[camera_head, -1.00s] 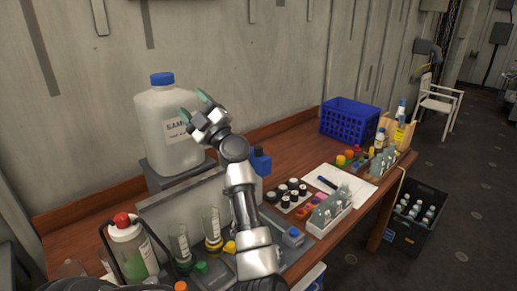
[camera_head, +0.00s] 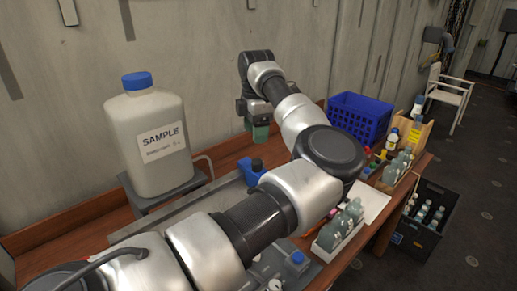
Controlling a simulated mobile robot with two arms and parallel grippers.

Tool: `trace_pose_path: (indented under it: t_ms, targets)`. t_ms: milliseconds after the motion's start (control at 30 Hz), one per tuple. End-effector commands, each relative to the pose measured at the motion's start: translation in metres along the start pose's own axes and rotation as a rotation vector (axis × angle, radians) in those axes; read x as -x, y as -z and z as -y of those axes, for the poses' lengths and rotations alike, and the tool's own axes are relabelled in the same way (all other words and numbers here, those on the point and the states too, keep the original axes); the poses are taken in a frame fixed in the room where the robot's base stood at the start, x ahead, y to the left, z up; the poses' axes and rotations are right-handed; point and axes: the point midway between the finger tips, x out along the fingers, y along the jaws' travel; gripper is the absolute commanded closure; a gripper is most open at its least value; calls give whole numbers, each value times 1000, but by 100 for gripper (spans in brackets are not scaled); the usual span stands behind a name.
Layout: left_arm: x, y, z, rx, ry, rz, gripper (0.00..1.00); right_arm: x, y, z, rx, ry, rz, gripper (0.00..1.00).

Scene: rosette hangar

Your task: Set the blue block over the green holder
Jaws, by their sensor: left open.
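My left gripper (camera_head: 257,130) hangs over the back of the wooden table, its teal fingertips pointing down. It is open and I see nothing held in it. A small blue piece (camera_head: 250,170) stands just below and a little left of it, apart from the fingertips; I cannot tell whether it is the blue block or a bottle top. I cannot make out a green holder; my arm covers much of the middle of the table. My right gripper is not in view.
A large SAMPLE jug (camera_head: 153,140) with a blue cap stands on a grey stand at the left. A blue crate (camera_head: 358,122) and a rack of grey bottles (camera_head: 339,231) are to the right of my arm. A black crate (camera_head: 425,222) stands on the floor.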

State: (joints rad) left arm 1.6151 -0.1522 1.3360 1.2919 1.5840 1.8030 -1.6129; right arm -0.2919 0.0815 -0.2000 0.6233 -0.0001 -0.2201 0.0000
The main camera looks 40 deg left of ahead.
Motion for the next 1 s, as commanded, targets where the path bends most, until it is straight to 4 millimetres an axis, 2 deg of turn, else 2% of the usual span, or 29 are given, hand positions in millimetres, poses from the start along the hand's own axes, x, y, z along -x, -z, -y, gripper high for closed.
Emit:
trace_pose_path:
  t_ms: [100, 200, 267, 433, 567, 667, 833, 1000]
  targets:
    - [-2, -4, 3, -13, 15, 13, 41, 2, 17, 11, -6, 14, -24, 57]
    - [-13, -4, 4, -13, 16, 11, 41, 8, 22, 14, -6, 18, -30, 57]
    - [-22, -4, 4, -12, 17, 11, 41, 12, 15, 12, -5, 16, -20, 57]
    - [-55, -3, 4, -11, 16, 8, 41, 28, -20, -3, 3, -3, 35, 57]
    - [-78, -3, 4, -10, 15, 10, 41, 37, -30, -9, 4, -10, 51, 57]
    - [-91, -4, 4, -11, 14, 9, 41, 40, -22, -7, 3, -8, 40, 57]
    - [-104, -4, 4, -10, 12, 11, 41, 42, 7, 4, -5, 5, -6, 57]
    - [-106, -4, 4, -10, 12, 12, 41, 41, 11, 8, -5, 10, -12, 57]
